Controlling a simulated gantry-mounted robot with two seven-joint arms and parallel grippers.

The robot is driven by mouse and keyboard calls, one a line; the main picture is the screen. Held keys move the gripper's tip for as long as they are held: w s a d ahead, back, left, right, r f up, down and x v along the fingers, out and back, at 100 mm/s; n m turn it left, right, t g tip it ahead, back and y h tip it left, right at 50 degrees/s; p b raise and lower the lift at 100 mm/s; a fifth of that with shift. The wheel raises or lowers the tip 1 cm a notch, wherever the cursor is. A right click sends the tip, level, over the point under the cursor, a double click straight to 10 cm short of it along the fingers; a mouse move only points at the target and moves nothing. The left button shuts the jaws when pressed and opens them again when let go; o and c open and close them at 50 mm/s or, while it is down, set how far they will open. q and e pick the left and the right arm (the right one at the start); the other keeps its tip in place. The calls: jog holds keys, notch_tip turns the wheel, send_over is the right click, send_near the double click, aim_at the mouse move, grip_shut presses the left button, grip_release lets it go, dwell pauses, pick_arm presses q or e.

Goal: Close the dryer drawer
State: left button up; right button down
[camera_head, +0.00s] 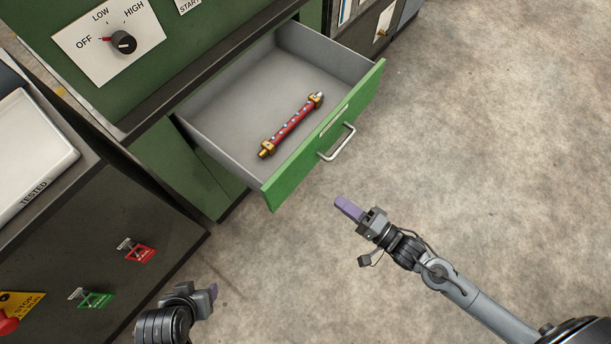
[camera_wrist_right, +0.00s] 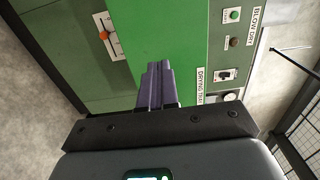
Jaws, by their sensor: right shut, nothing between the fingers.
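The dryer drawer (camera_head: 236,98) stands pulled out of the green dryer cabinet (camera_head: 176,157) in the head view. It has grey inner walls, a green front panel (camera_head: 358,99) and a metal bar handle (camera_head: 338,143). A red rod with brass-coloured ends (camera_head: 292,124) lies in it. My right gripper (camera_head: 348,208), with purple fingers, is shut and empty, in front of the drawer and apart from the handle. In the right wrist view its shut fingers (camera_wrist_right: 154,86) appear before a green panel. My left gripper (camera_head: 212,291) is at the bottom left, its jaw opening unclear.
A dark cabinet (camera_head: 110,222) with red and green tags stands at the left, with a white tray (camera_head: 30,150) on top. A dial panel (camera_head: 112,40) is on the dryer. The concrete floor (camera_head: 480,140) at the right is clear.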

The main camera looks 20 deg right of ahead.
aim_at(299, 172)
jog(key=b+x, duration=0.4)
jog(key=x, duration=0.7)
jog(key=shift+w, duration=0.2)
jog(key=shift+w+a, duration=0.25)
jog(key=shift+w, duration=0.05)
jog(key=shift+d+r, duration=0.1)
